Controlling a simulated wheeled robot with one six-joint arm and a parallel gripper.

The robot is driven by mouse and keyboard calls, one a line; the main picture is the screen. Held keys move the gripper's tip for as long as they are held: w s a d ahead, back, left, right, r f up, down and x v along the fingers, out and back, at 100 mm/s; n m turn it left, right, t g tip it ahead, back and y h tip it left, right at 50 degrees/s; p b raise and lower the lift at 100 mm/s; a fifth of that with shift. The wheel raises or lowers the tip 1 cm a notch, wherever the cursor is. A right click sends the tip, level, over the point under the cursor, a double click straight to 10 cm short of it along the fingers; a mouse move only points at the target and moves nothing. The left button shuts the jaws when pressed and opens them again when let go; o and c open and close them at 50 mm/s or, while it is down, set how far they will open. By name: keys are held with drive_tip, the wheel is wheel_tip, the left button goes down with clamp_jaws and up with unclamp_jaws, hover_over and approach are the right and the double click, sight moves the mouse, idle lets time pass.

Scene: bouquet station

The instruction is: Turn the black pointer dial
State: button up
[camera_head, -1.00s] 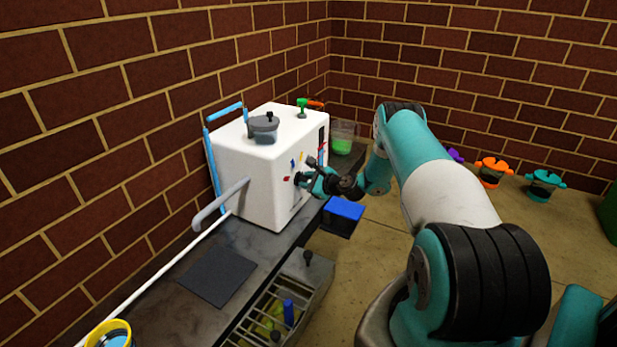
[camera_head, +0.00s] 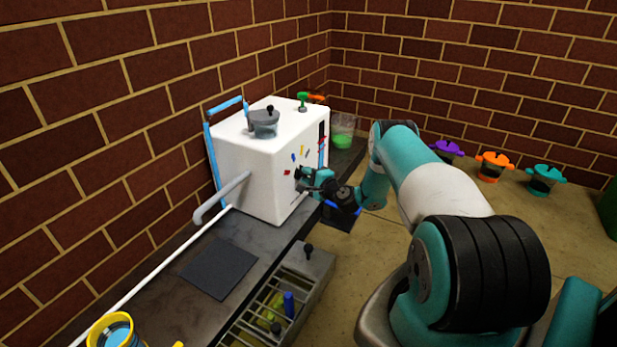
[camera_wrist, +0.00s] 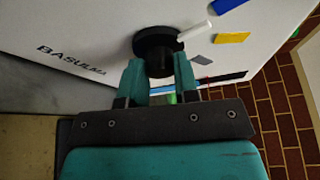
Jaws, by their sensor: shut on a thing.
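The black pointer dial (camera_wrist: 155,45) is on the front face of the white machine (camera_head: 262,185). In the head view my gripper (camera_head: 301,177) reaches the machine's front from the right and hides most of the dial.
Blue, yellow and red markers surround the dial, such as the yellow one (camera_wrist: 232,38). A grey pot (camera_head: 264,124) sits on top of the machine. A grey pipe (camera_head: 222,198) sticks out at its left. A dark mat (camera_head: 218,268) and a slatted crate (camera_head: 283,300) are nearer.

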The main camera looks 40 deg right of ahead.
drive_tip(key=shift+n, duration=0.3)
drive_tip(key=o, duration=0.9)
drive_tip(key=shift+s+a+r+p, duration=0.15)
drive_tip(key=shift+s+r+p, duration=0.05)
drive_tip(key=shift+s+p, duration=2.85)
drive_tip(key=shift+s+a+r+p, duration=0.15)
drive_tip(key=shift+s+p, duration=2.55)
drive_tip(key=shift+p, duration=0.65)
drive_tip(key=shift+s+a+r+p, duration=0.15)
drive_tip(key=shift+s+r+p, duration=0.05)
drive_tip(key=shift+s+p, duration=2.85)
drive_tip(key=shift+w, duration=0.15)
